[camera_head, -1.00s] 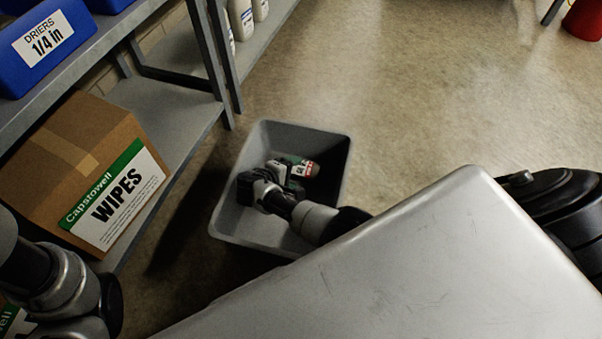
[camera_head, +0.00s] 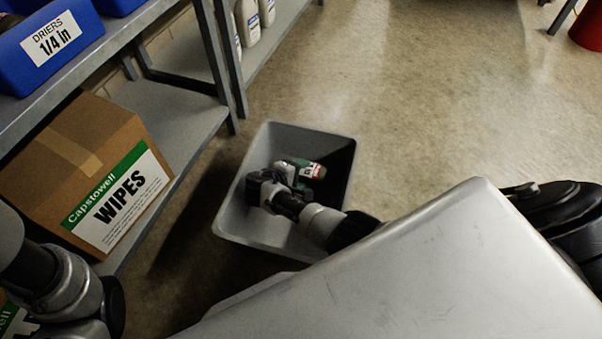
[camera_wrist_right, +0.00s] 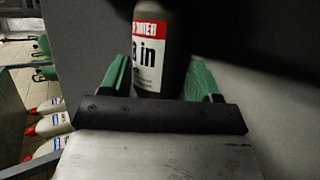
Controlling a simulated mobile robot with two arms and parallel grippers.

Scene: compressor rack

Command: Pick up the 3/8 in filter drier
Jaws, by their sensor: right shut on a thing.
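The filter drier (camera_head: 314,171) is a dark cylinder with a red and white label. It shows at the grey tote, and in the right wrist view the drier (camera_wrist_right: 149,45) fills the upper middle. Its label ends in "in"; the size number is partly hidden. My right gripper (camera_head: 302,168) reaches into the tote's outline from the lower right and is shut on the drier. In the right wrist view its green fingers (camera_wrist_right: 158,78) lie on either side of the drier. My left arm shows at the lower left, but its gripper is out of view.
The grey tote (camera_head: 240,222) stands on the floor. A cardboard wipes box (camera_head: 60,150) sits on the lower shelf at left, below a blue 1/4 in driers bin (camera_head: 85,22). White bottles (camera_head: 249,20) stand farther back. A red bucket (camera_head: 588,28) is far right. Floor beyond the tote is clear.

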